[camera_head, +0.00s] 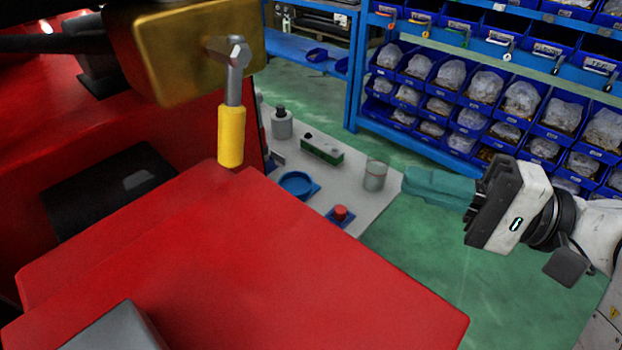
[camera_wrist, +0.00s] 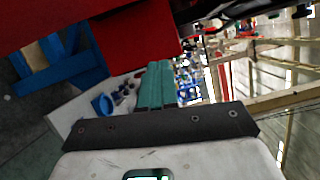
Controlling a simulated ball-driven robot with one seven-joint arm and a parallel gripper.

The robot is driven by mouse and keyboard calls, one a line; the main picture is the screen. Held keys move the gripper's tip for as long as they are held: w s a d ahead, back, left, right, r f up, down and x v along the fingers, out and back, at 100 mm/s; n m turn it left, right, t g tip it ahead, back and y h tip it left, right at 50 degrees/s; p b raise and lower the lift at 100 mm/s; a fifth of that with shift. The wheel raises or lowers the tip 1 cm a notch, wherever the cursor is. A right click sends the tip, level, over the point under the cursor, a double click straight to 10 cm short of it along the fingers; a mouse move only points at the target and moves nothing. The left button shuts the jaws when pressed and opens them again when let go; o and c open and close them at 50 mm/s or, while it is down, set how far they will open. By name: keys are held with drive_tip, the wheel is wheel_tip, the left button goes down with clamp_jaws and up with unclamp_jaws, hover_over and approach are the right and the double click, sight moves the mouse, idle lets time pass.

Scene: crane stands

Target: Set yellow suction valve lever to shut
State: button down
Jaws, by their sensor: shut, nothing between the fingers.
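The yellow valve lever (camera_head: 231,135) hangs straight down from a hex-headed pivot on a brass-coloured valve body (camera_head: 185,50), on the red machine (camera_head: 250,265). My gripper (camera_head: 404,187) is at the right, with its teal fingers pointing left. It is shut and empty, well apart from the lever, with clear air between them. In the wrist view the teal fingers (camera_wrist: 157,84) lie together, with part of the red machine (camera_wrist: 110,50) beyond them. I cannot make out the lever in the wrist view.
A pale bench (camera_head: 345,195) behind the red machine holds a blue round dish (camera_head: 296,184), a red-topped button (camera_head: 340,213), a clear jar (camera_head: 375,175) and a green box (camera_head: 322,149). A blue shelf rack with bins (camera_head: 485,85) stands at the back right. Green floor is open below it.

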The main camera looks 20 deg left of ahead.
drive_tip(key=s+r+n+g+b, duration=0.1)
drive_tip(key=s+r+n+g, duration=0.1)
drive_tip(key=s+r+g, duration=0.3)
approach(232, 106)
drive_tip(key=w+a+f, duration=0.3)
drive_tip(key=a+f, duration=0.1)
drive_tip(key=a, duration=0.1)
drive_tip(key=shift+s+a+r+y+p, duration=0.15)
drive_tip(key=shift+s+a+r, duration=0.1)
drive_tip(key=shift+s, duration=0.3)
drive_tip(key=shift+s+a+r+y+p, duration=0.1)
drive_tip(key=shift+s+a, duration=0.15)
drive_tip(key=shift+s, duration=0.35)
drive_tip(key=shift+s+a+r+y+p, duration=0.15)
drive_tip(key=shift+s+a+r, duration=0.1)
drive_tip(key=shift+s, duration=0.3)
